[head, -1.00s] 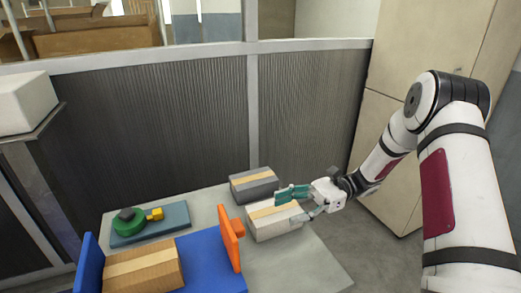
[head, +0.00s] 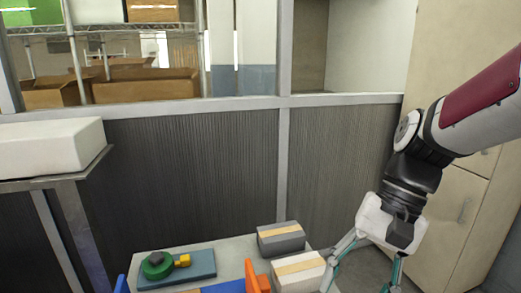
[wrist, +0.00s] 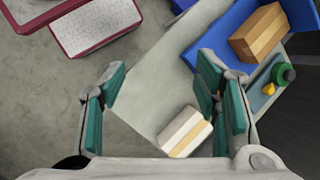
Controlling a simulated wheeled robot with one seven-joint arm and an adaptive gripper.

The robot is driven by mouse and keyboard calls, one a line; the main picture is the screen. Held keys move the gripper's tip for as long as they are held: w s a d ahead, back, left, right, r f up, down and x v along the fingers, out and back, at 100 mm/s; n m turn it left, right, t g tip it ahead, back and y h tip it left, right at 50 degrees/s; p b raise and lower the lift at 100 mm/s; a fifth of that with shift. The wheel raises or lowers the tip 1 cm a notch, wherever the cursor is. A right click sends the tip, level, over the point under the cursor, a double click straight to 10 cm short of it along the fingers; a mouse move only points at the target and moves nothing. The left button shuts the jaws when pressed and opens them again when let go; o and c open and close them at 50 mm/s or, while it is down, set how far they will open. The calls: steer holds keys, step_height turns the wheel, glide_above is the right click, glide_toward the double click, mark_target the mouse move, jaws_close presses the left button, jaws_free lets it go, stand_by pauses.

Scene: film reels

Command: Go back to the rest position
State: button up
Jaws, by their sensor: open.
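My gripper (head: 370,268) hangs from my arm at the right of the head view, its teal-padded fingers spread. In the wrist view my gripper (wrist: 162,78) is open, with nothing between its fingers. The white box with a tan stripe (head: 298,272) stands on the grey table to the left of my gripper; it also shows in the wrist view (wrist: 183,132), low and toward the right finger, apart from it. The fingertips' lower ends are cut off in the head view.
The table (wrist: 150,85) also holds a grey box (head: 281,238), an orange piece (head: 257,278), a blue holder (wrist: 221,38) with a cardboard box (wrist: 259,35), and a teal mat (head: 200,268) with a green reel (head: 157,265). A tan cabinet (head: 455,215) stands behind my arm.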

steer(key=s+d+r+n+t+h+p, duration=0.1)
steer(key=s+d+r+n+t+h, duration=0.3)
steer(key=s, duration=0.4)
steer(key=shift+s+d+r+n+t+p, duration=0.4)
steer(key=shift+d+r+n+t, duration=0.2)
steer(key=shift+t, duration=0.7)
